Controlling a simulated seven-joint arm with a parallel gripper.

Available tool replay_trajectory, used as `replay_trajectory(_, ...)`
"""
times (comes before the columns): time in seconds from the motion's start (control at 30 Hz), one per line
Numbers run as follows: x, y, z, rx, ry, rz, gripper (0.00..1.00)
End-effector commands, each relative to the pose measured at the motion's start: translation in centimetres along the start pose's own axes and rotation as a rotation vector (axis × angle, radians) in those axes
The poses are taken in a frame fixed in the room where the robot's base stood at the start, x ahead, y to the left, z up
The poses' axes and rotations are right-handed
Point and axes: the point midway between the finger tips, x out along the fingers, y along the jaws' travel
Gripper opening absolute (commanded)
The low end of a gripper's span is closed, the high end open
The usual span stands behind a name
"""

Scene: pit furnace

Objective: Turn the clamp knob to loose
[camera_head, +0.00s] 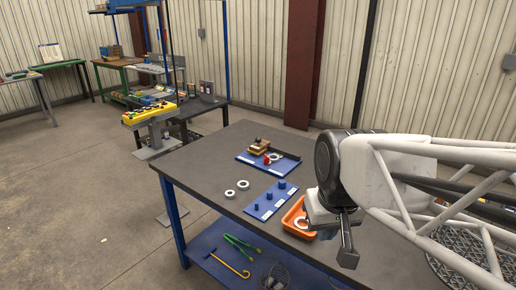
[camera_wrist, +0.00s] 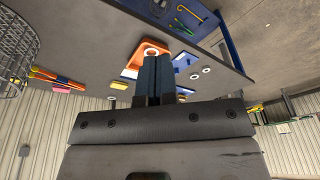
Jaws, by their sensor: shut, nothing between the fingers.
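A clamp fixture on a blue plate (camera_head: 245,158) stands at the back of the dark workbench (camera_head: 210,165). It carries a tan block (camera_head: 258,147), a small red part (camera_head: 267,159), a pale ring (camera_head: 276,158) and a dark bar (camera_head: 283,149). Which part is the clamp knob, and how it is turned, is too small to tell. My gripper (camera_head: 347,252) is at the bench's right side, in front of the orange tray and well apart from the fixture. In the wrist view its two dark fingers (camera_wrist: 153,80) are together, with nothing between them.
An orange tray (camera_head: 287,222) with a pale ring is partly hidden by my gripper. Left of it lies a blue board with pegs (camera_head: 262,206). Two loose rings (camera_head: 236,188) lie nearby. Green tongs (camera_head: 240,245) and a yellow hooked tool (camera_head: 228,264) are on the lower shelf.

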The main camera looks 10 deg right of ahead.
Motion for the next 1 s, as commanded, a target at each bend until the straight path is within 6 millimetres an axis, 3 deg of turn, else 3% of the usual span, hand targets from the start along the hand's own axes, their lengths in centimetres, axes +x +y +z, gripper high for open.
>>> replay_trajectory(0.5, -0.8, 0.0, -12.5, -0.051, -0.024, -0.092, 0.0)
replay_trajectory(1.0, 0.8, 0.9, -24.8, -0.102, -0.029, -0.186, 0.0)
